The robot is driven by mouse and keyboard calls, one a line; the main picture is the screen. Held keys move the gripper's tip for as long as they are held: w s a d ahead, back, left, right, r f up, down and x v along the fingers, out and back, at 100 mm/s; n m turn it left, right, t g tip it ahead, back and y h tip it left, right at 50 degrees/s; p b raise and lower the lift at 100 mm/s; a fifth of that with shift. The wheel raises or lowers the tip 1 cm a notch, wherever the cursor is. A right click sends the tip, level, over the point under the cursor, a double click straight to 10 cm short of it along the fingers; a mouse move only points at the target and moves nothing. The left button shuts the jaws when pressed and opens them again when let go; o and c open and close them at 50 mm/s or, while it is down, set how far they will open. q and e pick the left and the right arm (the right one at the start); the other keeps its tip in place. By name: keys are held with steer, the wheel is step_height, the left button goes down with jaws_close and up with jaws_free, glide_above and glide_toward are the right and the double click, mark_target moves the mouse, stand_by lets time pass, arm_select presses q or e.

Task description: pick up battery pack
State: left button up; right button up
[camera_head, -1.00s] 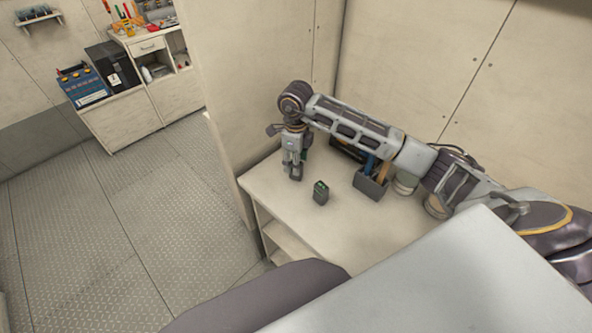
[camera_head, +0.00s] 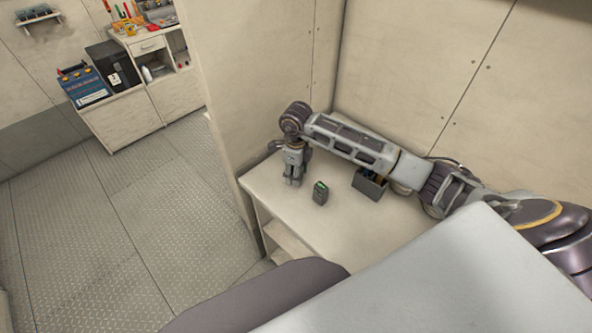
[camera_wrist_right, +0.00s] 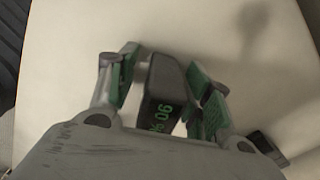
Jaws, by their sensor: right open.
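The battery pack (camera_head: 320,192) is a small dark upright block with green on its top. It stands on the pale bench (camera_head: 350,230). My right gripper (camera_head: 294,182) points down over the bench, just left of the pack, with a gap showing in the head view. In the right wrist view the pack (camera_wrist_right: 162,88), with a green "90 %" on it, shows between the spread green-padded fingers of my right gripper (camera_wrist_right: 163,66). I cannot tell that either finger touches it. The gripper body hides the pack's near end. My left gripper is out of view.
A dark tool holder (camera_head: 369,184) stands on the bench to the right, partly behind my arm. Wall panels close off the back. A dark object (camera_wrist_right: 266,146) shows at the lower right of the wrist view. The bench front is clear.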

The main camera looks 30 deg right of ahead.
steer(key=shift+c, duration=1)
jaws_close()
steer(key=shift+r, duration=0.1)
steer(key=shift+r, duration=0.95)
step_height(320, 180, up, 7)
steer(key=shift+f+b, duration=0.2)
steer(key=shift+b, duration=0.35)
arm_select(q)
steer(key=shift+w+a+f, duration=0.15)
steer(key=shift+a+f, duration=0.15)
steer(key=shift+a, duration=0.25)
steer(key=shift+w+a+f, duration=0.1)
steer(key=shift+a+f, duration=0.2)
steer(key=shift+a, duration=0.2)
arm_select(e)
steer(key=shift+r, duration=0.65)
